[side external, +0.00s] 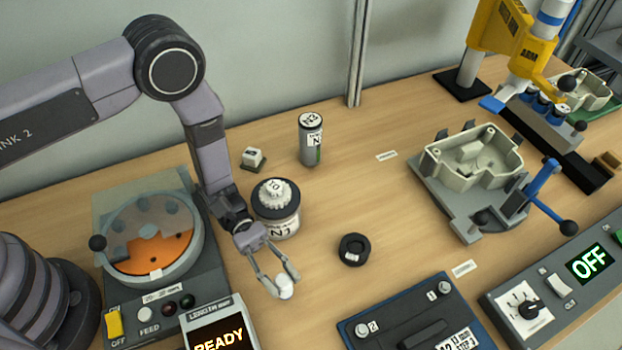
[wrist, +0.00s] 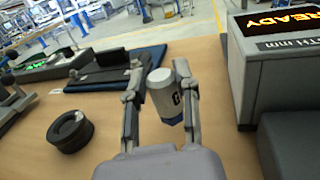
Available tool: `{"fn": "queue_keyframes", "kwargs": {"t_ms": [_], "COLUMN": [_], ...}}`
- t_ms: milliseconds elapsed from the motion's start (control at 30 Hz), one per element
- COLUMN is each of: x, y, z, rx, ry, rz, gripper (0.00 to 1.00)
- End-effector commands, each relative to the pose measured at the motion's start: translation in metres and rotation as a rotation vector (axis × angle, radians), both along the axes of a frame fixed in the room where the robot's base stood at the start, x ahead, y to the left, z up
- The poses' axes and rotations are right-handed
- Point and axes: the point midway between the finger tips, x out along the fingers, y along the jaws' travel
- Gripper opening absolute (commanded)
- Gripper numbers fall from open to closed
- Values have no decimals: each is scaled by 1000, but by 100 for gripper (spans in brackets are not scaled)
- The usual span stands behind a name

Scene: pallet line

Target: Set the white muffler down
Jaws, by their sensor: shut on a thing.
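The white muffler (side external: 286,287) is a small white cylinder between the fingertips of my gripper (side external: 283,284). In the wrist view, the muffler (wrist: 163,92) has a dark mark on its side and a blue end pointing down toward my palm. It looks slightly tilted there. My gripper (wrist: 163,102) is shut on it, one finger on each side. In the side view it is over the wooden table, between the READY box and the black ring. I cannot tell how high it is above the wood.
The READY box (side external: 217,325) stands close on the left. A black ring (side external: 353,249) lies to the right, and a blue-edged plate (side external: 407,318) is at the front. The N1 jar (side external: 277,208) and N2 cylinder (side external: 311,139) stand behind. Bare wood lies between the jar and plate.

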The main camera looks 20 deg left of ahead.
Motion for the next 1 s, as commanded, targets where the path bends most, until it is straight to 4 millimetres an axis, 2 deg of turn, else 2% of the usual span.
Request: {"fn": "queue_keyframes", "kwargs": {"t_ms": [100,200,567,600,700,800,1000], "x": [-8,-10,-10,-10,-10,-10,-9], "y": [-11,-16,-15,-15,-15,-15,-15], "z": [-12,-16,-20,-20,-20,-20,-19], "rx": [0,-2,-1,-1,-1,-1,-1], "ry": [1,0,1,1,1,1,1], "rz": [-3,-1,0,0,0,0,0], "gripper": [0,0,0,31,44,54,54]}}
